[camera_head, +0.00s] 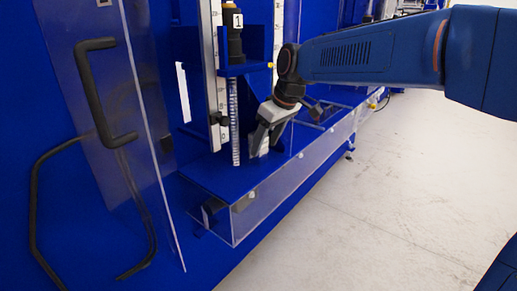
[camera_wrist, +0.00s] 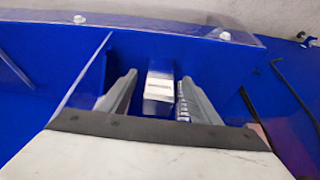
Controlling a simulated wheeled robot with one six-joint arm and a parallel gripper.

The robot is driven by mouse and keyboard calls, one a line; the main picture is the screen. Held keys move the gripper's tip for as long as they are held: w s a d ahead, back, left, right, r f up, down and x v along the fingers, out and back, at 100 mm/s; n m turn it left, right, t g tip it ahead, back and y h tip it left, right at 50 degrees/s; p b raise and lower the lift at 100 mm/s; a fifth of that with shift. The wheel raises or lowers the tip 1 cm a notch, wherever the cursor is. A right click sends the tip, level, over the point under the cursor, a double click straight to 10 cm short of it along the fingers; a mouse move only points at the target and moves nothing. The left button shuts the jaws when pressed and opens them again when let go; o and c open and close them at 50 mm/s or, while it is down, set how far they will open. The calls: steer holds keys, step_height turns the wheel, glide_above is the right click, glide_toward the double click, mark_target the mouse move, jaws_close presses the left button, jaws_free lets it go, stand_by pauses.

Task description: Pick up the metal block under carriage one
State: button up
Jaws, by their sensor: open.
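The metal block (camera_wrist: 159,88) is a small pale silver block on the blue platform. In the wrist view it stands between the two grey fingers of my gripper (camera_wrist: 158,93), with a gap to the left finger and a narrower one to the right. In the head view my gripper (camera_head: 263,140) reaches down in front of the carriage marked 1 (camera_head: 236,45). The block shows there only as a pale patch (camera_head: 265,146) by the fingers, mostly hidden. My gripper is open.
A vertical ruled scale (camera_head: 234,120) stands left of my gripper. A clear open door with a black handle (camera_head: 105,90) is at the left. Clear panels edge the blue platform (camera_head: 208,172). The pale floor (camera_head: 380,200) at the right is clear.

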mark_target(264, 146)
steer(key=shift+x, duration=2.35)
jaws_close()
